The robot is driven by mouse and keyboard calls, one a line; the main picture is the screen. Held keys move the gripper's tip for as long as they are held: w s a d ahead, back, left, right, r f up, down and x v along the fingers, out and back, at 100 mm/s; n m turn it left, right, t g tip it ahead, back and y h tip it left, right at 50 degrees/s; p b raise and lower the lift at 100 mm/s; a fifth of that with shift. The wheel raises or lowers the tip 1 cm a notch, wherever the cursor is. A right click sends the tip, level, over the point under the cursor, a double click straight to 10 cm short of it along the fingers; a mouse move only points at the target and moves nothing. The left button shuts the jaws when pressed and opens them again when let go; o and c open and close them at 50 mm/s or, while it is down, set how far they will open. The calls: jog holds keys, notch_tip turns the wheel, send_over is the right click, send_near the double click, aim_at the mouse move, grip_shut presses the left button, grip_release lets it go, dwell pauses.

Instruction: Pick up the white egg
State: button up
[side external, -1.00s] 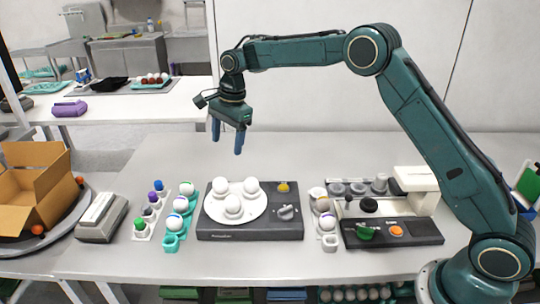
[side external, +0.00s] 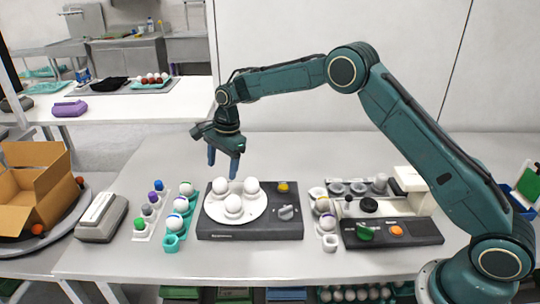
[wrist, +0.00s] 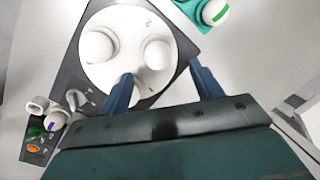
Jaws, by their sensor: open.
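Three plain white eggs sit on a round white plate (side external: 213,208) on a dark device: one at back left (side external: 221,186), one at back right (side external: 251,185) and one in front (side external: 233,204). The plate (wrist: 120,18) also shows in the wrist view with two clear eggs, one on the left (wrist: 96,47) and one on the right (wrist: 158,54). A third is mostly hidden behind a finger. My gripper (side external: 223,170) is open and empty above the back of the plate. Its blue fingers also show in the wrist view (wrist: 161,74).
The dark device (side external: 270,230) has a yellow button and a knob. A teal tray (side external: 171,242) with banded eggs stands to its left, with a pale tray (side external: 140,236) beyond. Another control device (side external: 390,240) stands at right.

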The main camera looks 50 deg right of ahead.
aim_at(221, 178)
jog(key=shift+f, duration=0.25)
jog(key=shift+f, duration=0.1)
jog(key=shift+w+a+f, duration=0.1)
jog(key=shift+a+f, duration=0.15)
jog(key=shift+f, duration=1)
jog(key=shift+w+a+f, duration=0.1)
jog(key=shift+a+f, duration=0.1)
jog(key=shift+f, duration=1)
jog(key=shift+c, duration=0.3)
jog(key=c, duration=0.7)
